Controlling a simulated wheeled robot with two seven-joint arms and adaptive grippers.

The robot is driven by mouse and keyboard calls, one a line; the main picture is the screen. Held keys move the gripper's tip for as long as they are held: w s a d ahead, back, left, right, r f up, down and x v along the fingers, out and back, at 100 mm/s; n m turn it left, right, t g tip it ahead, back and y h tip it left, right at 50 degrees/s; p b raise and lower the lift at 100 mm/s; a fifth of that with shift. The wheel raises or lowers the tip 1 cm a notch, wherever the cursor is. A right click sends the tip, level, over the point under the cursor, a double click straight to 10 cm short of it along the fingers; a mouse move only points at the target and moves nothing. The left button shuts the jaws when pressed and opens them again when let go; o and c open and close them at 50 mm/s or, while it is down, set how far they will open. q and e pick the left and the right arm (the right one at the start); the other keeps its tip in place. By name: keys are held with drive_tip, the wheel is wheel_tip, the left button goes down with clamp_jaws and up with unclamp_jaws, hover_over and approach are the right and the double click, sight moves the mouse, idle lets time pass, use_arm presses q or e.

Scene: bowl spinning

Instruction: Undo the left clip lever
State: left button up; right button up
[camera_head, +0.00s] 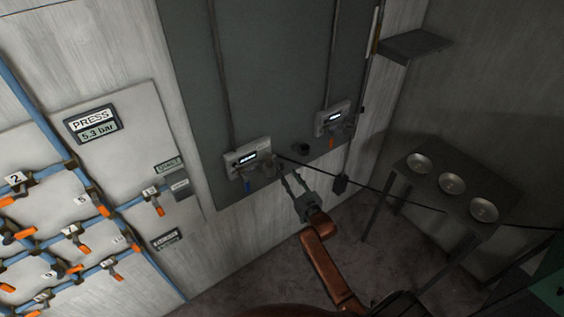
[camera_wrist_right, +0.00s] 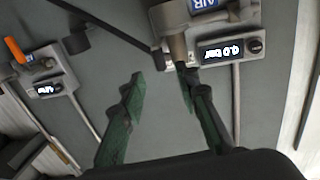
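In the right wrist view the same unit (camera_wrist_right: 228,20) reads 0.0 bar, with a metal cylinder (camera_wrist_right: 170,17) beside the display. I cannot clearly make out the left clip lever around this fitting. My right gripper (camera_head: 292,177) is just right of and below the fitting. In the wrist view the gripper (camera_wrist_right: 160,76) has its green fingers apart, with one fingertip at the cylinder's end; contact is unclear. My left gripper is not in view.
A second wall unit (camera_head: 331,117) has an orange handle (camera_head: 331,143). A dark cable (camera_head: 370,188) runs from the left unit to the right. A table (camera_head: 432,188) with three bowls stands right. A valve panel (camera_head: 120,130) is left. The wall between units is mostly clear.

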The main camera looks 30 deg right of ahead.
sight(282, 170)
drive_tip(key=w, duration=0.5)
drive_tip(key=w+p, duration=0.1)
drive_tip(key=w, duration=0.1)
drive_tip(key=shift+w+d, duration=0.3)
clamp_jaws()
idle(0.4)
